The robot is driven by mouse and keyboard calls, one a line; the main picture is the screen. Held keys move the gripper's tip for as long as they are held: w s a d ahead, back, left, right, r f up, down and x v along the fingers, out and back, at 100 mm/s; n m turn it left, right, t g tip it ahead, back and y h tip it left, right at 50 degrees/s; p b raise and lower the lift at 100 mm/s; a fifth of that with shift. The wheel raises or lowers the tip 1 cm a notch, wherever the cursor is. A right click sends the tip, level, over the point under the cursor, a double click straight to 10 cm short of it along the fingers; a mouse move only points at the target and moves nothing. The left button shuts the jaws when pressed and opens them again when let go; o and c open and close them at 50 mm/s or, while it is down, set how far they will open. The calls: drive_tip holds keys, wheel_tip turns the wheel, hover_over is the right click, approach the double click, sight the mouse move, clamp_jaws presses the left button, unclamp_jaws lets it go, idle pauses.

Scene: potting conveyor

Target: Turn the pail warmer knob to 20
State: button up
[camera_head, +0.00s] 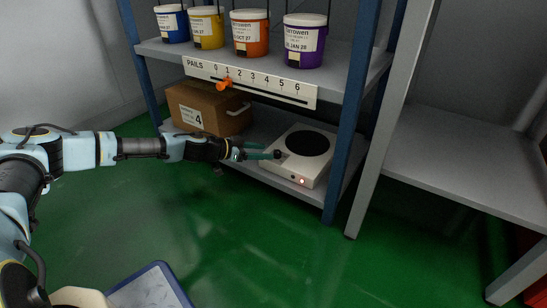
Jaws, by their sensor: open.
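The pail warmer (291,168) is a flat off-white box with a round black plate on top, standing on the lower shelf. A small dark knob (278,155) shows on its left side, at the tips of my gripper. The knob's scale and setting are too small to read.
A cardboard box (208,112) labelled 4 sits left of the warmer. Above it hangs a PAILS scale (262,90) with an orange pointer (225,85). Several pails stand on the upper shelf (345,77). A blue post (348,120) rises right of the warmer.

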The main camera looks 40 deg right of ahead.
sight(275, 152)
drive_tip(key=b+x, duration=0.1)
drive_tip(key=x, duration=0.4)
drive_tip(key=shift+b, duration=0.3)
clamp_jaws()
